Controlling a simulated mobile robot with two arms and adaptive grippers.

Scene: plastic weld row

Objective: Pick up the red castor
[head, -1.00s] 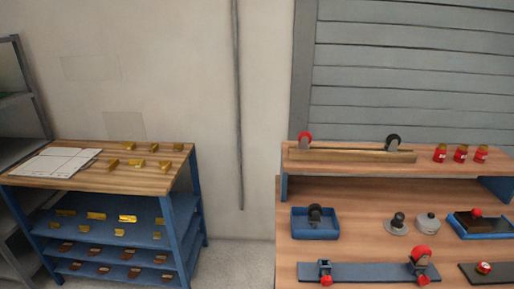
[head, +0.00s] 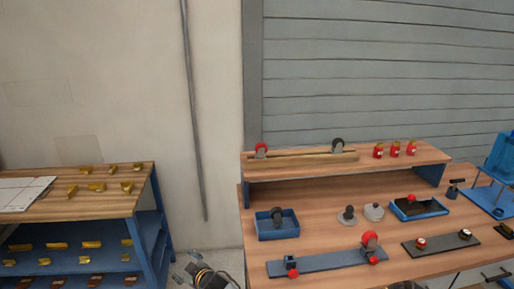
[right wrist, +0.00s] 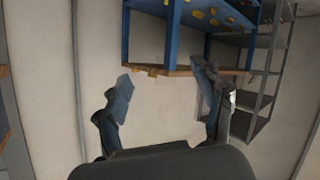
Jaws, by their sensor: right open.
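A red-wheeled castor (head: 261,150) with a grey bracket stands at the left end of the raised shelf's rail in the head view. Another red wheel (head: 370,239) stands at the right part of the blue strip on the bench. I cannot tell which one the task names. My right gripper (head: 181,270) is low in the head view, left of the bench and well apart from both. In the right wrist view its two fingers (right wrist: 160,76) are spread with nothing between them. My left gripper is not in view.
A black castor (head: 338,146) stands on the same rail, right of the red one. Red jars (head: 396,149) stand further right. A blue tray (head: 278,232) holds a dark castor. The blue rack (head: 148,215) with gold parts is at left. Floor shows between rack and bench.

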